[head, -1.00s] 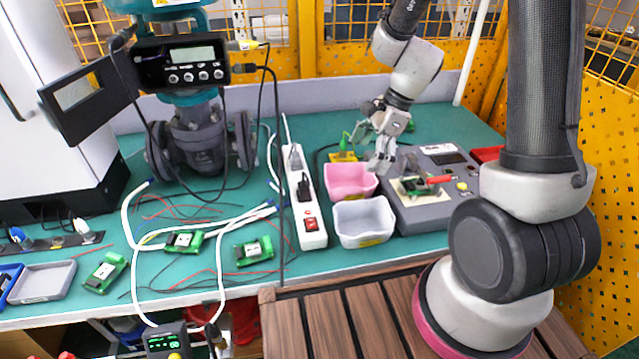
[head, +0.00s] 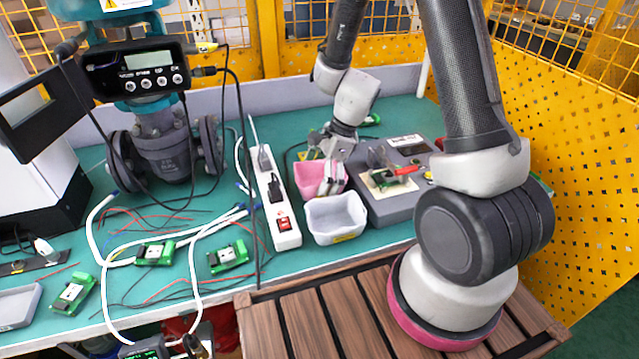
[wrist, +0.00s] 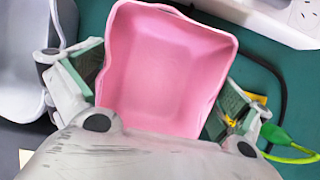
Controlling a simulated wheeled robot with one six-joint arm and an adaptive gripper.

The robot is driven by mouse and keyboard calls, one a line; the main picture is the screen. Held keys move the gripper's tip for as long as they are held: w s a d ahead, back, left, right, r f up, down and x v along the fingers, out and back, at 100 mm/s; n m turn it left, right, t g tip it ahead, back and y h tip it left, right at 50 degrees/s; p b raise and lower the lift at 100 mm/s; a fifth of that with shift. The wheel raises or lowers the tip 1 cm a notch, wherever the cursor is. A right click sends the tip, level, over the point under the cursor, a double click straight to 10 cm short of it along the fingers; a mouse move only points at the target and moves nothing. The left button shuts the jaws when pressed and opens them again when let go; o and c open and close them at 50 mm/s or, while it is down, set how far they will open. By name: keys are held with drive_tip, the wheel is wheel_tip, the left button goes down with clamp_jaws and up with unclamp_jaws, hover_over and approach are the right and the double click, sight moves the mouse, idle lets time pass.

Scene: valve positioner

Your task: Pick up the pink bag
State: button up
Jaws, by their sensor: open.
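The pink bag shows as an open, empty pink bin with soft-looking walls. In the head view the pink bin (head: 308,176) sits on the green bench behind the white bin, partly hidden by my gripper (head: 331,176). In the wrist view the pink bin (wrist: 165,70) lies between the spread fingers of my gripper (wrist: 155,95). One finger is at its left side and one at its right side. The gripper is open. I cannot tell whether either finger touches the walls.
A white bin (head: 336,218) stands just in front of the pink one. A white power strip (head: 276,200) lies to the left. A grey device (head: 395,200) with a small circuit board stands to the right. Cables and green boards cover the bench at left.

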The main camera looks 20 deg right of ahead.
drive_tip(key=shift+f, duration=0.2)
idle(0.3)
drive_tip(key=shift+c, duration=0.2)
drive_tip(key=c, duration=0.5)
